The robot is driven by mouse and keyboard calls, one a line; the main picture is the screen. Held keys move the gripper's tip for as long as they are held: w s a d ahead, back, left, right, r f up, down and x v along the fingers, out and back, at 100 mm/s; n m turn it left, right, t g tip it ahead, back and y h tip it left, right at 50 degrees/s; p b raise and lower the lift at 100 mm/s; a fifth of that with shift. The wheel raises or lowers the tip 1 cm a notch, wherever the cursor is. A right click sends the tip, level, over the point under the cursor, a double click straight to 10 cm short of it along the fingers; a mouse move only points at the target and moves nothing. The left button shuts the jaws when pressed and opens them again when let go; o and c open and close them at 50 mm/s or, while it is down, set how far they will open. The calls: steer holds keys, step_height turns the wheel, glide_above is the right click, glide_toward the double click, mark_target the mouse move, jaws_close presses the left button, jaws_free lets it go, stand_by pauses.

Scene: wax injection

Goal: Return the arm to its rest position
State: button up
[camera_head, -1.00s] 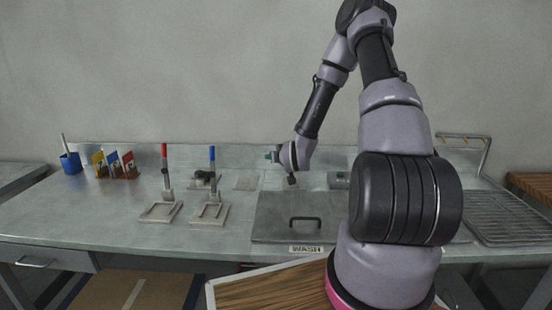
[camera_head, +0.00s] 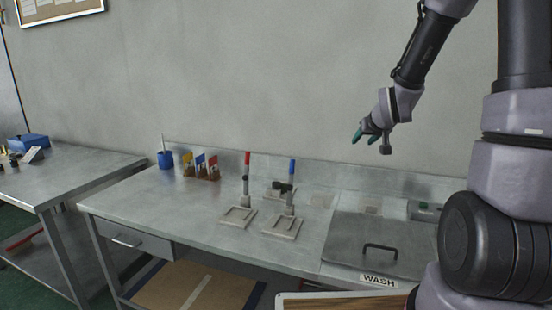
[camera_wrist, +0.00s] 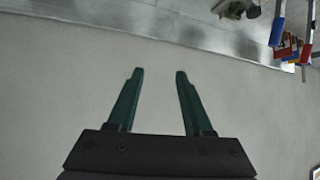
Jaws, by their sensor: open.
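My gripper (camera_head: 366,135) is raised in front of the grey wall, above the back of the steel bench (camera_head: 150,200) in the head view. Its green fingers point left and slightly down. In the wrist view, my gripper (camera_wrist: 153,75) has its two green fingers apart with nothing between them. The plain wall fills most of the wrist view behind them.
The bench holds a red-handled stand (camera_head: 246,190), a blue-handled stand (camera_head: 291,195), a blue cup (camera_head: 165,159), colored cards (camera_head: 200,166) and a lid (camera_head: 350,243) above a WASH label (camera_head: 378,281). A second table (camera_head: 60,175) stands at left. The air around my gripper is clear.

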steer(key=s+a+r+m+g, duration=0.1)
steer(key=s+r, duration=0.4)
steer(key=s, duration=0.4)
steer(key=s+a+r+m+g+y, duration=0.1)
steer(key=s+r, duration=0.4)
steer(key=s, duration=0.5)
steer(key=s+a+r+m+g+y, duration=0.1)
steer(key=s+r, duration=0.5)
steer(key=s, duration=0.3)
steer(key=shift+s+a+m, duration=0.15)
steer(key=shift+m, duration=0.15)
